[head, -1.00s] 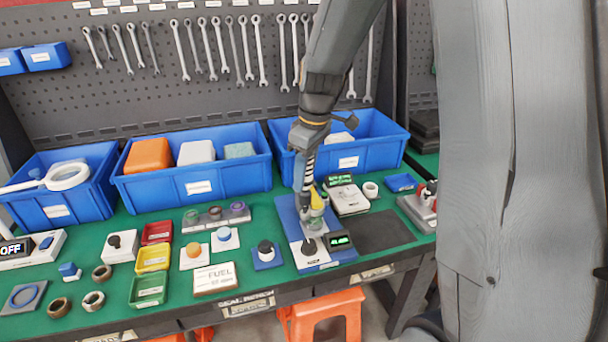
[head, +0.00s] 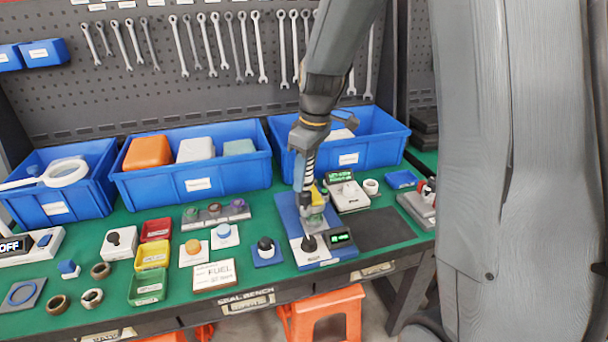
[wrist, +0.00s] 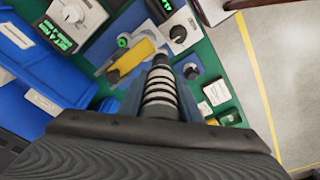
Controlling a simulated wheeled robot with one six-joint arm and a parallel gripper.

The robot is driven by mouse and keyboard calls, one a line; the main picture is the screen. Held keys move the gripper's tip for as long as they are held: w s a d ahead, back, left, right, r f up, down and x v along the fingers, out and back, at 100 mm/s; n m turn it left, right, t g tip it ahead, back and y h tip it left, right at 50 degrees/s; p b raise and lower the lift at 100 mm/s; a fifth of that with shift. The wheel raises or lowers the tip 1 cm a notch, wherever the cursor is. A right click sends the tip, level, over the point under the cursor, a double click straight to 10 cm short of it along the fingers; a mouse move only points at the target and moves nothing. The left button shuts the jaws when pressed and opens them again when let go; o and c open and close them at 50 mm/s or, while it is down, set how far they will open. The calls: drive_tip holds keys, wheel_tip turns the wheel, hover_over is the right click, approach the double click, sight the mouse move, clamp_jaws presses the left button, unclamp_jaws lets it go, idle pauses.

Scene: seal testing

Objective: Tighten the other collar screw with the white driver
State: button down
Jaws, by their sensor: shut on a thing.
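My gripper (head: 303,190) is shut on the white driver (wrist: 158,92), which shows black and white bands in the wrist view. The driver points down over the blue test rig (head: 287,213), near its yellow part (head: 320,194). The yellow part also shows in the wrist view (wrist: 128,62), just left of the driver's dark front end, with a green round piece (wrist: 123,41) by it. The collar screws cannot be made out, and I cannot tell whether the driver's tip touches one.
The rig carries a black knob (head: 309,244) and a lit display (head: 341,238) at its front. A white meter (head: 347,196) stands behind right. Blue bins (head: 200,182) line the back. A dark mat (head: 385,230) lies clear to the right.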

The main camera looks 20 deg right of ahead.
drive_tip(key=shift+f, duration=0.85)
idle(3.6)
drive_tip(key=shift+r+p, duration=2.05)
drive_tip(key=shift+r, duration=0.55)
drive_tip(key=shift+f, duration=0.1)
